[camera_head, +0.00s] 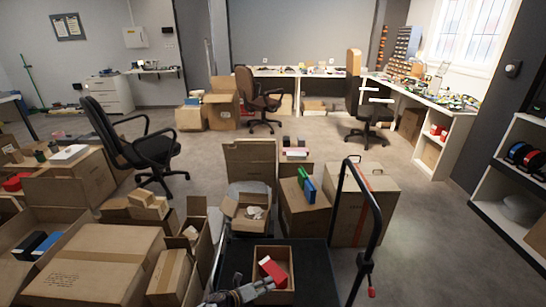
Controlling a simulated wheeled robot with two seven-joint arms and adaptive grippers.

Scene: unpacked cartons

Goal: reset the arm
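My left gripper (264,286) shows at the bottom middle of the head view, over the near left side of a small open carton (288,254). A red box (272,271) leans tilted inside this carton, just beyond the fingertips. The gripper is small and dark here, and I cannot tell whether its fingers are apart or touch the red box. My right gripper is not in view.
The carton stands on a dark cart platform (317,262) with a black handle (375,225) at its right. Cartons (95,262) crowd the left, and more (362,205) stand beyond the platform. Grey floor (425,225) is clear at right, before shelves (520,190).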

